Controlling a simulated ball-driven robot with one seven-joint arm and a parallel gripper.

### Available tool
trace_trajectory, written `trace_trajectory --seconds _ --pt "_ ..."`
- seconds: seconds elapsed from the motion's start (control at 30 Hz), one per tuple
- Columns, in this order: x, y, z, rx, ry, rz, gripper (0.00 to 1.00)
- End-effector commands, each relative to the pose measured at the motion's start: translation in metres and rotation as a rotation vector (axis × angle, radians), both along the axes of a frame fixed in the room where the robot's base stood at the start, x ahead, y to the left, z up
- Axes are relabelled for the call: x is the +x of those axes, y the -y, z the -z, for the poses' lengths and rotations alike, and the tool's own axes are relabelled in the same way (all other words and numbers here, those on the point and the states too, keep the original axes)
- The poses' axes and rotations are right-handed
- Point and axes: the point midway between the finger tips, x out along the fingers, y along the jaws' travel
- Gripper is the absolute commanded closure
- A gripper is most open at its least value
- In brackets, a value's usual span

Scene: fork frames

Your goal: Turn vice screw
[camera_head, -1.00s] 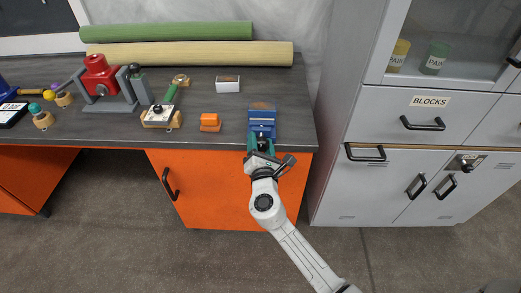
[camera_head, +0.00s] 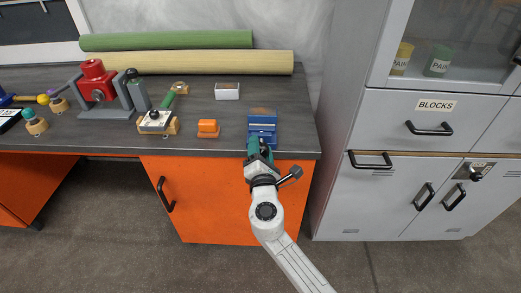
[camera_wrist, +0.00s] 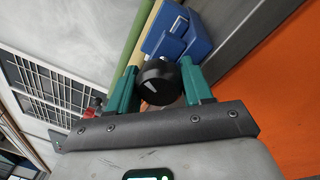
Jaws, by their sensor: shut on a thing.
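The blue vice (camera_head: 262,127) stands at the front right edge of the dark workbench. It also shows in the wrist view (camera_wrist: 178,30), beyond my fingers. The black knob of the vice screw (camera_wrist: 160,82) sits between my green fingers in the wrist view, with a pale mark on its face. My gripper (camera_head: 258,148) is at the front of the vice, and in the wrist view my gripper (camera_wrist: 160,88) is shut on the knob. The knob is hidden by my gripper in the head view.
An orange block (camera_head: 208,127) and a white box (camera_head: 227,91) are left of the vice. A red and grey device (camera_head: 97,80) stands farther left. Rolled green (camera_head: 165,40) and tan (camera_head: 190,60) tubes lie at the back. A grey cabinet (camera_head: 385,135) stands close on the right.

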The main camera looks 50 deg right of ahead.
Motion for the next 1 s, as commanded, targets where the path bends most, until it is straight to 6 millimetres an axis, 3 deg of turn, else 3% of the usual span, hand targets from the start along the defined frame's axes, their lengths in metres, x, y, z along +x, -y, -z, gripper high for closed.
trace_trajectory --seconds 0.03,0.07,0.3,0.67,1.0 --pt "0.001 -0.002 0.002 0.002 -0.004 -0.006 0.8" --pt "0.001 -0.002 0.002 0.002 -0.004 -0.006 0.48" --pt "0.0 -0.001 0.001 0.0 -0.002 -0.004 0.26" --pt "-0.005 -0.007 0.002 0.0 -0.003 -0.004 0.26" --pt "-0.048 -0.051 0.006 0.001 -0.004 -0.005 0.26"
